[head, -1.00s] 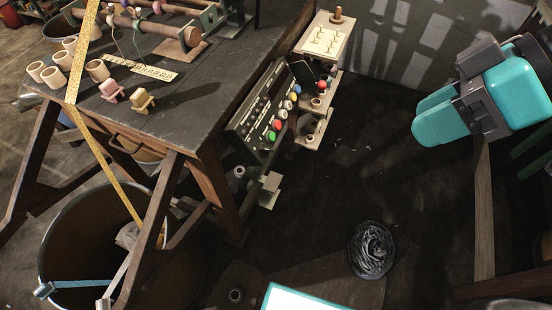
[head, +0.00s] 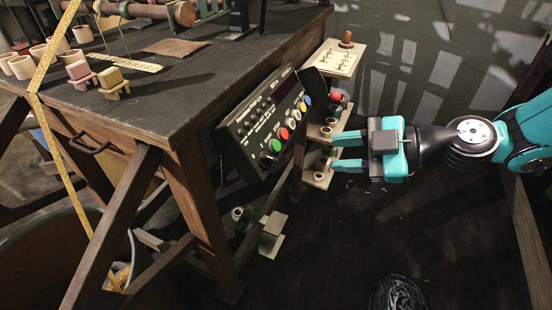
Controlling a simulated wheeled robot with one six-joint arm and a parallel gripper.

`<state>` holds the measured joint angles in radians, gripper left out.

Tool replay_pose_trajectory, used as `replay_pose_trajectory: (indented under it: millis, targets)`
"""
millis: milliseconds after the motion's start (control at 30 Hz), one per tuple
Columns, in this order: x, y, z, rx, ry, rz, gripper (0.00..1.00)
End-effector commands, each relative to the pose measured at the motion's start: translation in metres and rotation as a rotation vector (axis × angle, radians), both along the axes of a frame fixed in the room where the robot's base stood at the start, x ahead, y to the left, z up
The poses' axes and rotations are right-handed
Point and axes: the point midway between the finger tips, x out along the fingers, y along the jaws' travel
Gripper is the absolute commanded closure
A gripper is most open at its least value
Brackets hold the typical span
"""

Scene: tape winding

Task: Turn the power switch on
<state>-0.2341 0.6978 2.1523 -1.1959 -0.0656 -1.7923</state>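I cannot tell which of these is the power switch. My gripper (head: 336,152) is teal, to the right of the panel. Its two fingers point left and are apart, with nothing visibly held between them. In the picture, the fingertips overlap the edge of the small shelves and stay apart from the panel.
Wooden shelves (head: 338,60) with small parts stand behind the panel, close to my gripper. The dark workbench (head: 160,110) fills the left, holding wooden cups and small blocks. The dark floor (head: 330,235) below my gripper is mostly clear.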

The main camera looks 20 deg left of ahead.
Motion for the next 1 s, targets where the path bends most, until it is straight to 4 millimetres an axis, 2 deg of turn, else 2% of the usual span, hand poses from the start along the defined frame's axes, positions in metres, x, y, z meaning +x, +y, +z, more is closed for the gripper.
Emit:
replay_pose_trajectory:
  millis: [33, 300, 500, 700, 1000]
  targets:
    - [-0.003, 0.013, -0.005, 0.001, 0.000, 0.007, 0.65]
    - [-0.006, 0.071, -0.026, 0.000, 0.000, 0.005, 0.65]
    - [-0.007, 0.103, -0.037, -0.002, 0.000, 0.003, 0.65]
    - [-0.007, 0.117, -0.041, -0.001, 0.000, 0.000, 0.65]
    - [-0.007, 0.118, -0.042, -0.001, 0.002, -0.001, 0.65]
